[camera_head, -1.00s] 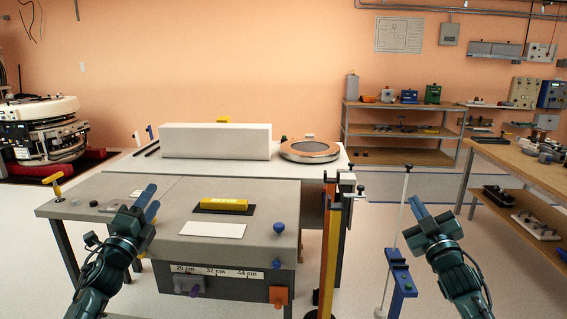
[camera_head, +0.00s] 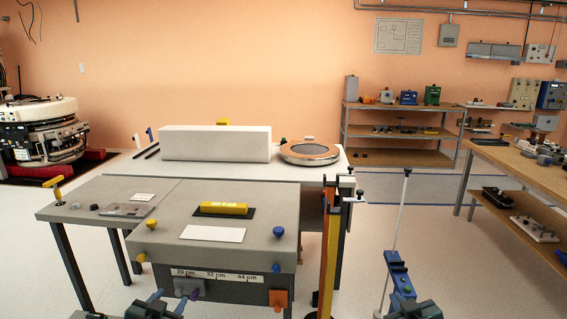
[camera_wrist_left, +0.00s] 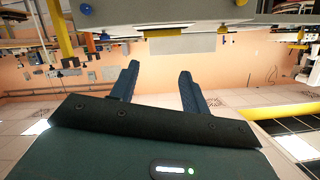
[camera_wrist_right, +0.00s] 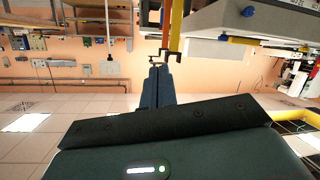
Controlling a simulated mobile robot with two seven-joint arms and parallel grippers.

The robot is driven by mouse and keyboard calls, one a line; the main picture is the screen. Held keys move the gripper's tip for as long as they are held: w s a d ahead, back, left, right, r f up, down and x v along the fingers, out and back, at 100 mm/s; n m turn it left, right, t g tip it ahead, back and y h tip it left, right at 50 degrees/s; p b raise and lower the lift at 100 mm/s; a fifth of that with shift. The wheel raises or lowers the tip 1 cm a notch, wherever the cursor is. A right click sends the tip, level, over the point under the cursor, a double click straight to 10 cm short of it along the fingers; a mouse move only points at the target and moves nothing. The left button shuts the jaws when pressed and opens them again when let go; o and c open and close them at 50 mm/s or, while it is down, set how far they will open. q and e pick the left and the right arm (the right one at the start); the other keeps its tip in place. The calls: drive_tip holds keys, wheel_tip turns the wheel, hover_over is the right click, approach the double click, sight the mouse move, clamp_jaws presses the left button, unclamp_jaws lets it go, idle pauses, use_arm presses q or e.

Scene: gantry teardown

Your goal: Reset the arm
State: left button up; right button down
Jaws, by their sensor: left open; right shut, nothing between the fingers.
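My left gripper (camera_head: 168,299) is low at the bottom edge of the head view, in front of the grey bench (camera_head: 212,259). In the left wrist view its two fingers (camera_wrist_left: 158,82) stand apart with nothing between them.
A yellow block (camera_head: 224,208) and a white plate (camera_head: 213,234) lie on the grey bench. An orange post (camera_head: 329,255) stands at its right. A wooden bench (camera_head: 520,158) is at the far right. Open floor lies between it and the pole.

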use_arm(q)
drive_tip(key=s+d+f+g+h, duration=0.1)
drive_tip(key=s+d+f, duration=0.2)
drive_tip(key=s, duration=0.6)
drive_tip(key=s+d+f+g+h, duration=0.1)
drive_tip(key=s+d+f, duration=0.3)
drive_tip(key=s, duration=0.6)
drive_tip(key=s+d+f+g, duration=0.2)
drive_tip(key=s+d+f, duration=0.2)
drive_tip(key=s, duration=0.5)
drive_tip(key=shift+s+d+n+h, duration=0.4)
drive_tip(key=shift+d, duration=0.35)
use_arm(e)
drive_tip(key=s+a+f+g+y, duration=0.1)
drive_tip(key=s+a+f, duration=0.2)
drive_tip(key=s, duration=0.6)
drive_tip(key=s+a+f+g+y, duration=0.1)
drive_tip(key=s+a+f, duration=0.3)
drive_tip(key=s, duration=0.6)
drive_tip(key=s+a+f+g, duration=0.2)
drive_tip(key=s+a+f, duration=0.2)
drive_tip(key=s, duration=0.5)
drive_tip(key=shift+s+a+m+y, duration=0.4)
drive_tip(key=shift+a, duration=0.4)
use_arm(q)
drive_tip(key=shift+o, duration=0.2)
drive_tip(key=shift+w+a, duration=0.1)
drive_tip(key=shift+w, duration=0.05)
use_arm(e)
drive_tip(key=shift+w, duration=0.15)
